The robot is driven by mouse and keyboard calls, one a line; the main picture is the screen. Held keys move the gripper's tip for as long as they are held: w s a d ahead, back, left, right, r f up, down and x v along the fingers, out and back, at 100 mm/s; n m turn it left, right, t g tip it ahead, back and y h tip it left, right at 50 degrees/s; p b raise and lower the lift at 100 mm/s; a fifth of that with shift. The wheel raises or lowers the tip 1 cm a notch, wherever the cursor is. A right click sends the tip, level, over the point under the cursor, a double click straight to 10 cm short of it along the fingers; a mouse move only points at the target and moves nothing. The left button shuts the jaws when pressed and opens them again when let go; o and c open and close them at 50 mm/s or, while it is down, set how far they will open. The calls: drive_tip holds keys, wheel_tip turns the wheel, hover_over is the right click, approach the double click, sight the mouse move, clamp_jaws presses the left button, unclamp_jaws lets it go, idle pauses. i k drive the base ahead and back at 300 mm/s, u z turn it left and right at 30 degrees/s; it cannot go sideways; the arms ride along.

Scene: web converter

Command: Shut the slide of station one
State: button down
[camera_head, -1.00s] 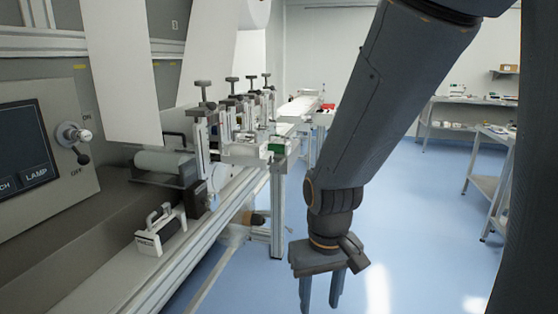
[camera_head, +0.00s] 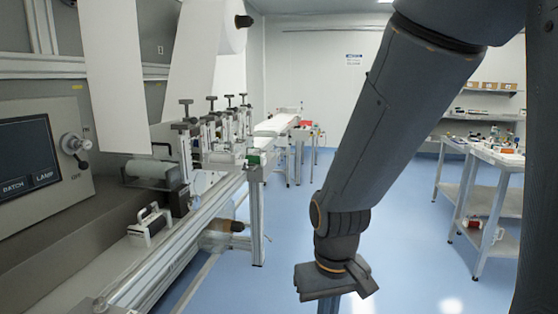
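A row of several stations with black T-shaped handles on top runs along the machine rail, left of centre. The nearest station (camera_head: 184,150) stands beside a pale roller; I cannot read any number on it, nor tell which one is station one. I cannot make out its slide or how far open it is. My gripper (camera_head: 329,304) hangs pointing down, right of the rail and well apart from the stations, over the floor. Its finger ends are cut off by the lower edge, and only one finger shows, so its opening is unclear.
A control panel with a dark screen (camera_head: 28,160) and a knob is at the left. White web sheets hang above. Shelved benches (camera_head: 492,158) stand at the right. The blue floor between is clear.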

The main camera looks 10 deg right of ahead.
sight(242, 166)
drive_tip(key=z, duration=0.4)
drive_tip(key=i, duration=1.2)
drive_tip(key=u, duration=0.75)
